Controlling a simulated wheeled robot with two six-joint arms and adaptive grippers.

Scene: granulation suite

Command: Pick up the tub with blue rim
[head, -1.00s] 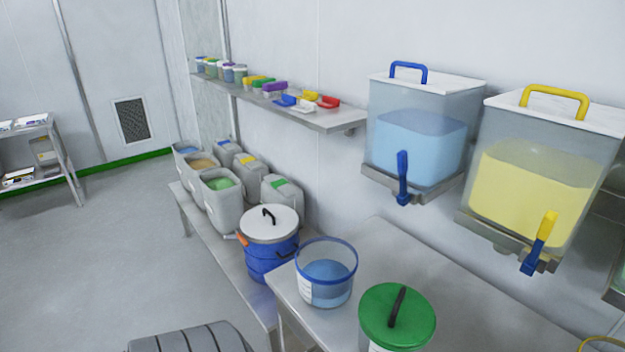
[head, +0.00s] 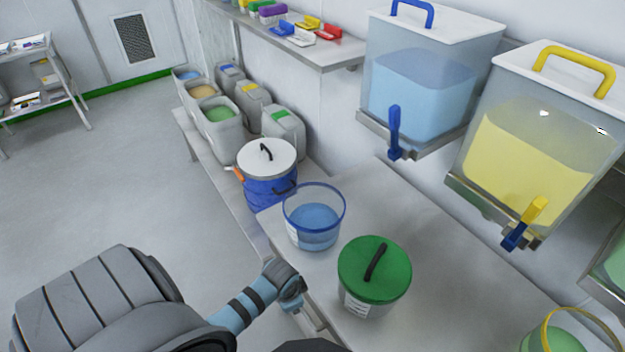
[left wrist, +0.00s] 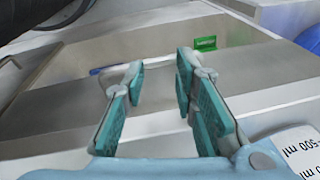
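The tub with the blue rim (head: 300,238) stands upright and open on the steel table, with blue contents and a white label on its side. My left arm reaches in from the lower left of the head view, below and left of the tub; its fingers cannot be made out clearly there. In the left wrist view my left gripper (left wrist: 160,82) is open, with teal finger pads apart and nothing between them. A white label reading 500 ml (left wrist: 298,150) shows at that view's lower right; I cannot tell which container it belongs to. My right gripper is not in view.
A tub with a green lid (head: 374,268) stands close at the tub's right front. A blue drum with a white lid (head: 267,158) is behind left. Blue (head: 420,85) and yellow (head: 525,155) dispensers hang above.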

